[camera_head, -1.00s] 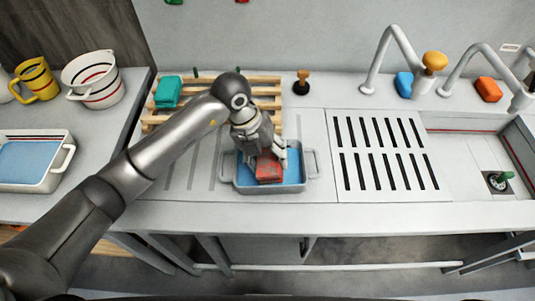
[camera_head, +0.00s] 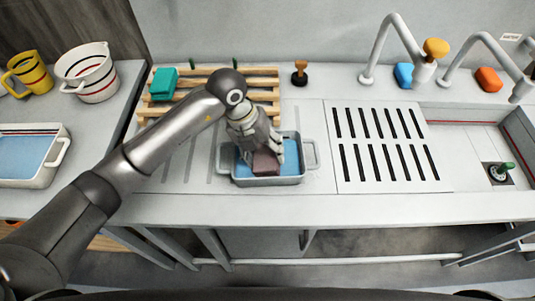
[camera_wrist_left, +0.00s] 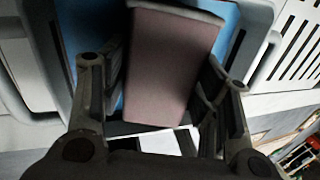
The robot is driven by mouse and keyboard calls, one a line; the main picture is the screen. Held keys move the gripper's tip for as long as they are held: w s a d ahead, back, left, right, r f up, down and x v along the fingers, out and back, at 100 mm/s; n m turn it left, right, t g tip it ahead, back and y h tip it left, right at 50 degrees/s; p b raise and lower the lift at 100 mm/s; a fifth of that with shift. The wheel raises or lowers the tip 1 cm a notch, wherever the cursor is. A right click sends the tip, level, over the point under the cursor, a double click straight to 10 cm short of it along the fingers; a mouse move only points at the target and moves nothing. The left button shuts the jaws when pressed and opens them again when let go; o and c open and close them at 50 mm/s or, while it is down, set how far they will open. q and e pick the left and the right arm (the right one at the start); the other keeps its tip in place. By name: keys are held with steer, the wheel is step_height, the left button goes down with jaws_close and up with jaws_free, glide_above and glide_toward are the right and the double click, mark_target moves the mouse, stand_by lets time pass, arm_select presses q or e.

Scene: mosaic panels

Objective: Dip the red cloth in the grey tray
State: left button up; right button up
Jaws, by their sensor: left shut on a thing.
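The cloth (camera_head: 265,164) is a folded block, now a dull brownish red. It is down in the grey tray (camera_head: 268,182), which holds blue liquid and stands on the steel counter. My left gripper (camera_head: 262,149) reaches down into the tray and is shut on the cloth. In the left wrist view the cloth (camera_wrist_left: 170,65) is between the two fingers, with the blue liquid (camera_wrist_left: 225,25) around it. How deep its underside sits is hidden. My right gripper is not in view.
A wooden rack (camera_head: 205,83) with a teal cloth (camera_head: 163,84) is behind the tray. A slotted drain panel (camera_head: 380,180) and a sink with taps lie to the right. A white tray (camera_head: 35,182), a bucket (camera_head: 92,73) and yellow mug (camera_head: 30,73) stand left.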

arm_select(q)
steer(key=shift+a, duration=0.6)
steer(key=shift+d, duration=0.15)
steer(key=shift+d, duration=0.65)
steer(key=shift+a, duration=0.1)
steer(key=shift+a, duration=0.7)
steer(key=shift+r, duration=0.1)
